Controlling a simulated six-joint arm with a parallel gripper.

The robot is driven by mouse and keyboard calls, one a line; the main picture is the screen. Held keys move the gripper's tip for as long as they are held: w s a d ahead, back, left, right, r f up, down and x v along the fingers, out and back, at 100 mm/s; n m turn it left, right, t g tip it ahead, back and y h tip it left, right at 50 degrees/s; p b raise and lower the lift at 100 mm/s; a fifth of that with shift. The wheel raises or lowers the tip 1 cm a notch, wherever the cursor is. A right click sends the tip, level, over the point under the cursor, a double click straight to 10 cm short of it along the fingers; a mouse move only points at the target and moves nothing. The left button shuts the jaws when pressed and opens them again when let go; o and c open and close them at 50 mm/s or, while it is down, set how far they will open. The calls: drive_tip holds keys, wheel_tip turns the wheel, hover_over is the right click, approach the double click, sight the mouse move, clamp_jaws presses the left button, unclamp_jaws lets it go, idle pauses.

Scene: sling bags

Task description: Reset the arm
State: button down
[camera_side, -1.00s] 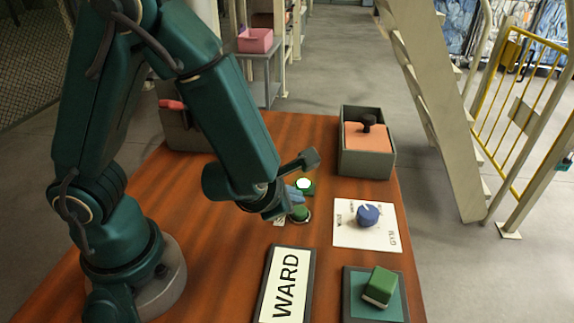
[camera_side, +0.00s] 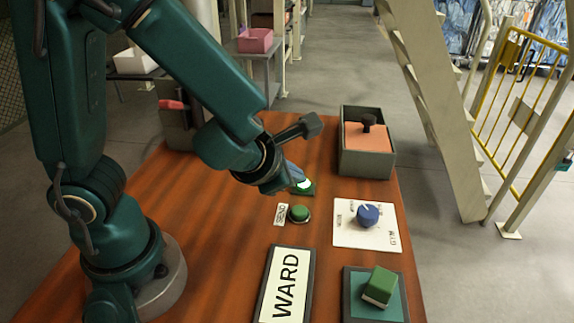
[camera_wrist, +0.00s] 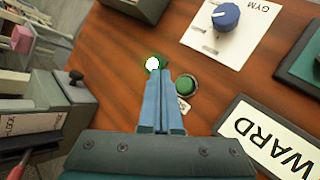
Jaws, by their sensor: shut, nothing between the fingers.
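My gripper (camera_side: 293,172) hangs above the wooden table, its blue fingers shut with nothing between them. In the side view its tips overlap the white-topped lamp with a green base (camera_side: 306,188). The green round button (camera_side: 299,213), beside a small SEND label (camera_side: 281,214), is clear of the fingers. In the wrist view the closed fingers (camera_wrist: 168,78) point between the lit lamp (camera_wrist: 153,64) and the green button (camera_wrist: 186,84). The fingers touch nothing that I can see.
A blue knob (camera_side: 368,215) sits on a white GYM card (camera_side: 350,238). A WARD sign (camera_side: 286,285) and a green block (camera_side: 380,286) on a teal pad lie in front. A grey box (camera_side: 367,165) with an orange inside stands behind. A red-handled grey holder (camera_side: 180,125) stands at back left.

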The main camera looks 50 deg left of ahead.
drive_tip(key=s+a+r+n+g+y, duration=0.15)
drive_tip(key=s+a+r+n, duration=0.55)
drive_tip(key=n, duration=1.3)
drive_tip(key=s+d+n+h, duration=0.2)
drive_tip(key=d+n, duration=0.1)
drive_tip(key=n, duration=0.7)
drive_tip(key=s+d+n+g+h, duration=0.1)
drive_tip(key=s+d+n+h, duration=0.1)
drive_tip(key=n, duration=0.8)
drive_tip(key=s+d, duration=0.1)
drive_tip(key=d, duration=0.1)
drive_tip(key=shift+s+d+r+n+h, duration=0.2)
drive_tip(key=shift+s+d+n+h, duration=0.1)
drive_tip(key=shift+s+n+h, duration=0.1)
drive_tip(key=shift+g, duration=0.25)
